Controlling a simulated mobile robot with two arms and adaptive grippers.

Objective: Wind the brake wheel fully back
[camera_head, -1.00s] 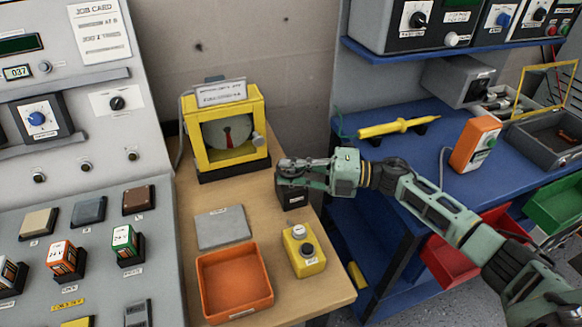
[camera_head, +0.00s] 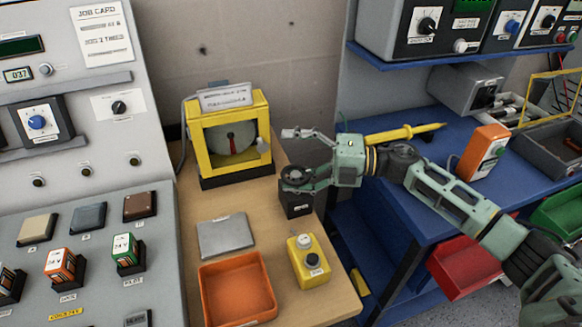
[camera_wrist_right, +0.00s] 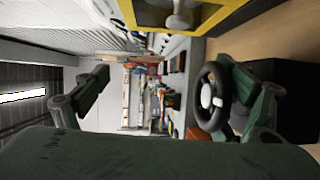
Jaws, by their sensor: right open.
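The brake wheel (camera_head: 296,177) is a small black handwheel on top of a black box (camera_head: 298,206) at the right edge of the wooden bench. My right gripper (camera_head: 295,158) reaches in from the right with its fingers spread wide. One finger is up in the air above and behind the wheel; the other is low, at the wheel. In the right wrist view the wheel (camera_wrist_right: 212,97) shows a dark rim and a pale hub, close beside the right-hand finger of my gripper (camera_wrist_right: 170,98). I cannot tell whether they touch. My left gripper is not in view.
A yellow-framed gauge (camera_head: 231,140) stands behind the wheel to the left. A yellow button box (camera_head: 308,262), a grey plate (camera_head: 225,236) and an orange tray (camera_head: 238,290) lie in front. A blue bench (camera_head: 450,190) with a yellow probe (camera_head: 405,133) is to the right.

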